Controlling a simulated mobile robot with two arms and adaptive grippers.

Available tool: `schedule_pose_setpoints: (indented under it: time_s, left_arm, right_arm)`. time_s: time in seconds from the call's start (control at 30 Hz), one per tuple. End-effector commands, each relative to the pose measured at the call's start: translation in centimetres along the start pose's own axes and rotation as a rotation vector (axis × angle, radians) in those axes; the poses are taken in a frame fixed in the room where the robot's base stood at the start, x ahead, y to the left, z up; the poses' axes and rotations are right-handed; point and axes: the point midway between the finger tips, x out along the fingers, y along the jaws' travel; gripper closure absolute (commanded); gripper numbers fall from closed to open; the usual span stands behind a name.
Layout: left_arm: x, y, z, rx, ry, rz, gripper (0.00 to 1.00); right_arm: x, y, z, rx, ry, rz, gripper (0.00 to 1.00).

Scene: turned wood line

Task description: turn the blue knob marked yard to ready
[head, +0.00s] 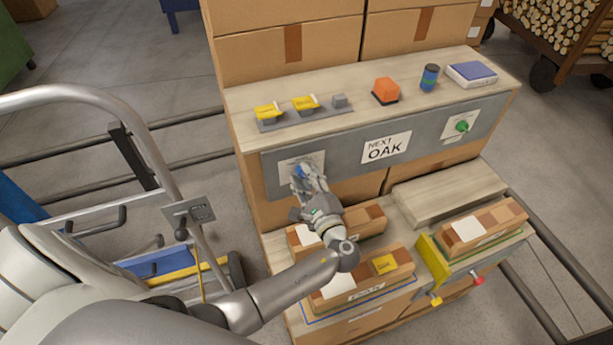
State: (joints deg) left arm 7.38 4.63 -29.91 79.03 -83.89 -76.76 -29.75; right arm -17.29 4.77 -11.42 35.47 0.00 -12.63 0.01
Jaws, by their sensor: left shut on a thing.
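The blue knob (300,170) is on the left end of the grey front panel, in front of a pale plate (289,163). My left gripper (305,178) reaches up to the panel and is shut on the blue knob. Its fingers hide most of the knob, and the plate's markings are too small to read. I cannot tell which way the knob points. My right gripper is not in view.
A green knob (462,126) is on the panel's right end, past a sign reading NEXT OAK (386,147). Yellow switches (268,112), an orange block (386,90) and a blue can (429,77) stand on the shelf above.

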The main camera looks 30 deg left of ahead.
Motion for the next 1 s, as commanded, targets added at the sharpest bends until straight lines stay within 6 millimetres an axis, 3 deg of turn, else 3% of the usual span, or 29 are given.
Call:
schedule_pose_setpoints:
  time_s: [0.5, 1.0]
  left_arm:
    - [0.0, -0.3, 0.2, 0.41, 0.0, 0.002, 0.93]
    - [0.0, -0.2, 0.0, 0.676, 0.0, 0.002, 0.93]
  right_arm:
    - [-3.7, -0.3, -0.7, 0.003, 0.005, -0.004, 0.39]
    - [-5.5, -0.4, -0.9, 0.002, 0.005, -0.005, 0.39]
